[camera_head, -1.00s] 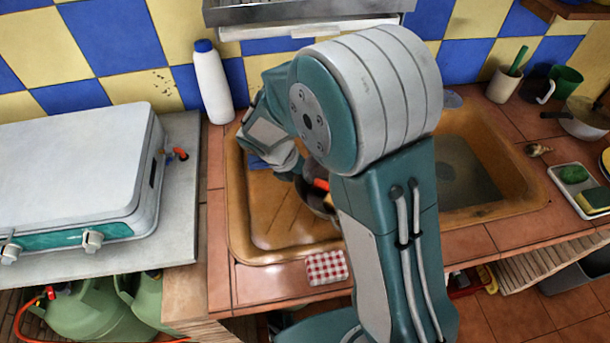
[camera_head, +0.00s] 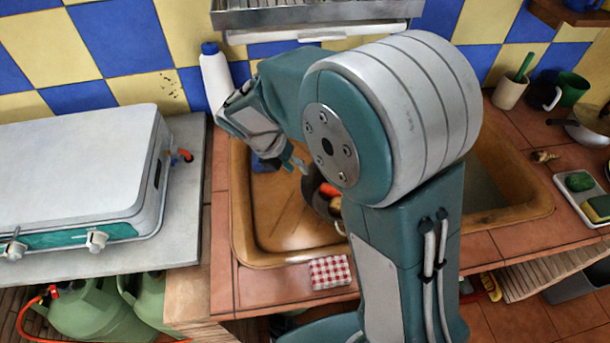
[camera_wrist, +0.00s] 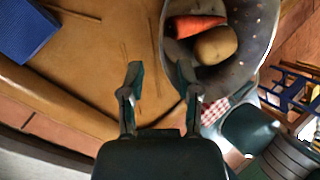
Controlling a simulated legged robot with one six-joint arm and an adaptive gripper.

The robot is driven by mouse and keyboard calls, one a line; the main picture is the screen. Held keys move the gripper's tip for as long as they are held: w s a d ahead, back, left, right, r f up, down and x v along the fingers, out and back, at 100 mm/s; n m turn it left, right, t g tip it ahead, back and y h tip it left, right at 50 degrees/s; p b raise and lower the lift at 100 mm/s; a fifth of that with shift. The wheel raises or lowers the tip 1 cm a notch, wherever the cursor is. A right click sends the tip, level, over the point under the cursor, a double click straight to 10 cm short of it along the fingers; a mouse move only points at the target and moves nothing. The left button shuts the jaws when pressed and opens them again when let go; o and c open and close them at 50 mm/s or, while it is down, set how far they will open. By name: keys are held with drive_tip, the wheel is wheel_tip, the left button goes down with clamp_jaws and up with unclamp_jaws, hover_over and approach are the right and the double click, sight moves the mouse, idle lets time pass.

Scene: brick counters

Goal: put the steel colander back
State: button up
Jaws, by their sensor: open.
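The steel colander (camera_wrist: 235,75) is a round metal bowl with small holes, at the upper right of the wrist view. A carrot (camera_wrist: 195,26) and a potato (camera_wrist: 215,45) lie in it. In the head view the colander (camera_head: 318,198) sits at the sink unit's drainboard, its right part hidden behind my arm. My gripper (camera_wrist: 160,82) is open, with nothing between its fingers. Its right fingertip overlaps the colander's near left rim in the wrist view; I cannot tell whether they touch. In the head view my gripper (camera_head: 295,163) is just up and left of the colander.
The brown sink unit (camera_head: 262,235) spreads around the colander. A white bottle (camera_head: 214,80) stands behind my wrist. A blue sponge or cloth (camera_wrist: 27,32) lies on the drainboard. A checked cloth (camera_head: 331,272) lies at the front edge. A white stove (camera_head: 75,165) is at left.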

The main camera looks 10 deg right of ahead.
drive_tip(key=v, duration=0.5)
drive_tip(key=s+d+r+m+t+y, duration=0.2)
drive_tip(key=s+d+r+m, duration=0.3)
drive_tip(key=s+m, duration=0.4)
drive_tip(key=s+d+r+m+t+y, duration=0.3)
drive_tip(key=s+d+m, duration=0.3)
drive_tip(key=m, duration=1.4)
drive_tip(key=s+r, duration=0.1)
drive_tip(key=s, duration=0.2)
drive_tip(key=shift+d+r+y, duration=0.3)
drive_tip(key=shift+r, duration=0.1)
